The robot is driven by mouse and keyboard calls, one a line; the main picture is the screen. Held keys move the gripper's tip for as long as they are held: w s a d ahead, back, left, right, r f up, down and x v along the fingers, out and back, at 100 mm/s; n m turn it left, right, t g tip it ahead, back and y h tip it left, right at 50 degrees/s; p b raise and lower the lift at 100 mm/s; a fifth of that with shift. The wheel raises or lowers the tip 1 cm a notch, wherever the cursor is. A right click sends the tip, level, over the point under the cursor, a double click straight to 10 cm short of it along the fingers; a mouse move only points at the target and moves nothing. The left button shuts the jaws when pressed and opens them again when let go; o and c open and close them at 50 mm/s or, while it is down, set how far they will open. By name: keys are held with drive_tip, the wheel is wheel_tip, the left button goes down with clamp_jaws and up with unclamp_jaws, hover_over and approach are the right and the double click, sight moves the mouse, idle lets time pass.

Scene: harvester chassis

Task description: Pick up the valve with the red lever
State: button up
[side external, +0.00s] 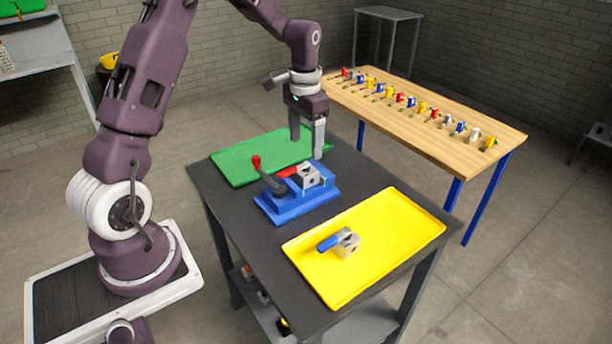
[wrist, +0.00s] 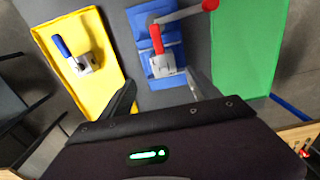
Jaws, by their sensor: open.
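The valve with the red lever (side external: 308,177) sits on a blue fixture (side external: 300,205) in the middle of the dark table. It is a grey block with a red lever, and it also shows in the wrist view (wrist: 161,64). My gripper (side external: 308,145) is open and empty, pointing down above and just behind the valve. In the wrist view its two fingers (wrist: 158,95) are spread, with the valve ahead of the gap between them. I cannot tell whether a finger touches the valve.
A clamp handle with a red knob (side external: 256,162) rises from the fixture beside the valve. A yellow tray (side external: 390,235) holds a valve with a blue lever (side external: 346,243). A green tray (side external: 240,160) lies at the back left. A wooden table (side external: 420,130) behind carries several coloured valves.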

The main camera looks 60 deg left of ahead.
sight(306, 164)
drive_tip(key=f, duration=0.8)
drive_tip(key=shift+w+a+f, duration=0.1)
drive_tip(key=shift+w+a, duration=0.25)
drive_tip(key=shift+a, duration=0.05)
clamp_jaws()
